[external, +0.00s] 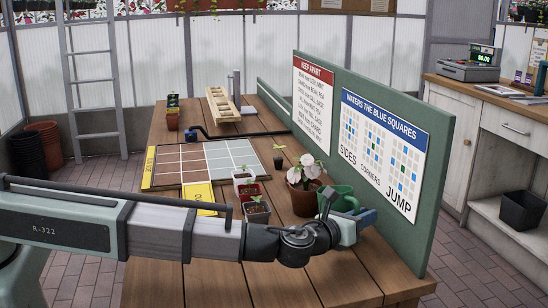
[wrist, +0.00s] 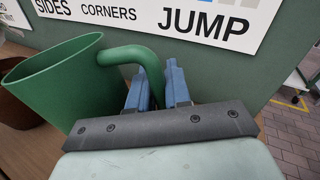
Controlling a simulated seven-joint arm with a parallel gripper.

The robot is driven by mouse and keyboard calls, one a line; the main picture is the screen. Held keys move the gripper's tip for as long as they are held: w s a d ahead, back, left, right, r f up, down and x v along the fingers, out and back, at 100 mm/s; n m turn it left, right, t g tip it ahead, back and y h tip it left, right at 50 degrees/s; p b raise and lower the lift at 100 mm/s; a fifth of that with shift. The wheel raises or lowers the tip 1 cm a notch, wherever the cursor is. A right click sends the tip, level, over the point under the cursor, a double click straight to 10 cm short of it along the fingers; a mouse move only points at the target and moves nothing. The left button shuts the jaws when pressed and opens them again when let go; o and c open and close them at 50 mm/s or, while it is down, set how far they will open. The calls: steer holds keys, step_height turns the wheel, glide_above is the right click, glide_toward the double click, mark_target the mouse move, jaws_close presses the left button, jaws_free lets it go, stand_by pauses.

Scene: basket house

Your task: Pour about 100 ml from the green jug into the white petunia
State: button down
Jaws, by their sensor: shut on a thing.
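The green jug (external: 340,197) is at the right of the wooden table, close to the green board. It also shows large at the left of the wrist view (wrist: 62,85), with its wide mouth up. My gripper (external: 363,219) is shut on the jug's handle; its blue fingers (wrist: 158,85) sit either side of the handle's end in the wrist view. I cannot tell whether the jug's base touches the table. The white petunia (external: 306,168) stands in a brown pot (external: 303,201) just left of the jug. The jug's contents are not visible.
The green board (external: 435,170) with posters stands along the table's right side. Several small potted seedlings (external: 256,211) sit left of the petunia. A gridded board (external: 205,162) and a wooden rack (external: 222,105) lie farther back. The front table planks are clear below my arm.

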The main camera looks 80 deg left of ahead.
mark_target(351, 191)
steer(key=a+r+n, duration=0.2)
steer(key=r, duration=0.1)
steer(key=s+a+r+n, duration=0.1)
steer(key=a+r+n, duration=0.1)
steer(key=shift+a+r+h, duration=0.1)
steer(key=shift+r+h, duration=0.05)
steer(key=shift+h, duration=0.25)
steer(key=shift+a+r+n+g, duration=0.3)
steer(key=shift+r+n, duration=0.2)
steer(key=shift+r, duration=0.1)
steer(key=shift+s+a+r, duration=0.1)
steer(key=shift+a+r, duration=0.05)
steer(key=shift+r, duration=0.05)
steer(key=shift+s+a+r+n+h, duration=0.15)
steer(key=shift+a+r+n, duration=0.1)
steer(key=shift+r+n, duration=0.25)
steer(key=shift+w+a+r+n+h, duration=0.15)
steer(key=shift+a+r+n, duration=0.1)
steer(key=shift+r+n, duration=0.2)
steer(key=shift+s+r, duration=0.1)
steer(key=shift+s, duration=0.05)
steer(key=shift+s+a+r+n+h, duration=0.15)
steer(key=shift+a+r+n+h, duration=0.15)
steer(key=shift+a+r+n, duration=0.6)
stand_by(1.3)
steer(key=shift+d+r, duration=0.1)
steer(key=shift+d, duration=0.1)
